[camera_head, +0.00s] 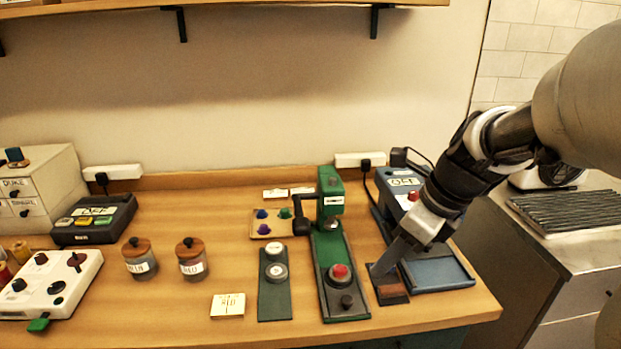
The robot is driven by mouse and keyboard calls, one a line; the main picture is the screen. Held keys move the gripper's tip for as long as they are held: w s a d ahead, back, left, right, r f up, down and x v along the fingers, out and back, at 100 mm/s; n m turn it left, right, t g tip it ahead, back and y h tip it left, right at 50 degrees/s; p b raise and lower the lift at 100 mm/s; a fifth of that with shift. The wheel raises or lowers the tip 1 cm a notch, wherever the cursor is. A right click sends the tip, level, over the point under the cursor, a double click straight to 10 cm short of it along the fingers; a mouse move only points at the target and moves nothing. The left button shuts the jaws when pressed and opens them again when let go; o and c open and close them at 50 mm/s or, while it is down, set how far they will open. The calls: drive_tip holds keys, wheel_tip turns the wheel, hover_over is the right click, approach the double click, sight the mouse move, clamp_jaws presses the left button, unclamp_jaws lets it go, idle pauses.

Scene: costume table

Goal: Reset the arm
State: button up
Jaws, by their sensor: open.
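My gripper (384,270) reaches in from the right on my arm and points down at the table's right front. Its fingers are open, low beside a small brown block (393,294) on a dark base. I cannot tell whether the fingertips touch the block or the base. To their right is a blue device (437,273) with a flat tray and a label reading "OFF". My gripper and wrist hide part of this device.
A green press (331,250) with a red knob stands just left of my gripper. Two lidded jars (191,259), a label card (228,306) and a white control box (50,282) are farther left. A shelf (230,5) overhangs the back; a metal counter (560,255) is at right.

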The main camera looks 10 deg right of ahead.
drive_tip(key=s+a+r+n+t+h+p, duration=0.1)
drive_tip(key=s+r+n+p, duration=0.3)
drive_tip(key=n, duration=0.9)
drive_tip(key=s+a+r+n+t+h+p, duration=0.1)
drive_tip(key=s+a+r+n+h+p, duration=0.1)
drive_tip(key=s+a+r+n+p, duration=0.2)
drive_tip(key=s+r+n+p, duration=0.1)
drive_tip(key=s+r+n, duration=0.2)
drive_tip(key=r+n, duration=0.3)
drive_tip(key=shift+a+n+t, duration=0.3)
drive_tip(key=shift+n, duration=1.7)
